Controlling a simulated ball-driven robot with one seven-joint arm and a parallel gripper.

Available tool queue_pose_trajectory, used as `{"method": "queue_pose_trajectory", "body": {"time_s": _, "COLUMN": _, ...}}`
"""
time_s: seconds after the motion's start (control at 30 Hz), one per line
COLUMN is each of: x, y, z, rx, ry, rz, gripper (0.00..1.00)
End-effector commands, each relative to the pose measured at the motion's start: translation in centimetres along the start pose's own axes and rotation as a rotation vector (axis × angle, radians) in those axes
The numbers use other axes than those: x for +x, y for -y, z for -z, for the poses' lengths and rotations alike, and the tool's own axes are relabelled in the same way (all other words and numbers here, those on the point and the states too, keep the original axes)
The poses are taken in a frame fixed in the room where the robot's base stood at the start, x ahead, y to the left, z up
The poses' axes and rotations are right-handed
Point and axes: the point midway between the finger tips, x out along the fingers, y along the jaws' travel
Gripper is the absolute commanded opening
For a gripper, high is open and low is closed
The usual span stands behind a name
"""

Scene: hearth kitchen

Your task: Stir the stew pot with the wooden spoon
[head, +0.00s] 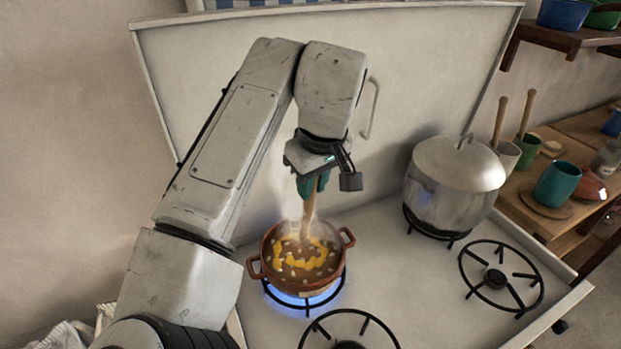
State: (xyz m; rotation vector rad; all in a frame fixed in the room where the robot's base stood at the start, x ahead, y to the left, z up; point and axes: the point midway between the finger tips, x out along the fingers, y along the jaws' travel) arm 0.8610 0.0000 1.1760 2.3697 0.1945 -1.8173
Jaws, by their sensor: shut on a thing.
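The stew pot (284,284) is a reddish-brown pot with two side handles, on a burner with a blue flame. It holds brown stew with orange and pale pieces, and steam rises from it. My gripper (312,184) is above the pot, shut on the wooden spoon (309,212). The spoon stands nearly upright, and its lower end is in the stew, so its bowl is hidden. The gripper's fingertips look teal and partly cover the spoon's upper end.
A large lidded metal pot (452,190) stands on a burner to the right. Empty burners are at the front (348,345) and right (496,279). A wooden counter at the right holds a teal mug (556,185) and cups with wooden-handled utensils. A white back panel (420,80) rises behind the stove.

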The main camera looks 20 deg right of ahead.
Motion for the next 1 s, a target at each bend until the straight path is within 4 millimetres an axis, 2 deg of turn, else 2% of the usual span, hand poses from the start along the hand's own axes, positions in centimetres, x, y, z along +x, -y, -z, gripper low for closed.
{"method": "queue_pose_trajectory", "body": {"time_s": 0.03, "x": 0.7, "y": 0.1, "z": -0.2, "rx": 0.0, "ry": 0.0, "rz": 0.0, "gripper": 0.0}}
{"method": "queue_pose_trajectory", "body": {"time_s": 0.7, "x": 5.3, "y": 0.0, "z": -0.6, "rx": -0.001, "ry": 0.002, "rz": -0.001, "gripper": 0.0}}
{"method": "queue_pose_trajectory", "body": {"time_s": 1.0, "x": 6.5, "y": 0.0, "z": -0.6, "rx": 0.001, "ry": 0.0, "rz": -0.001, "gripper": 0.0}}
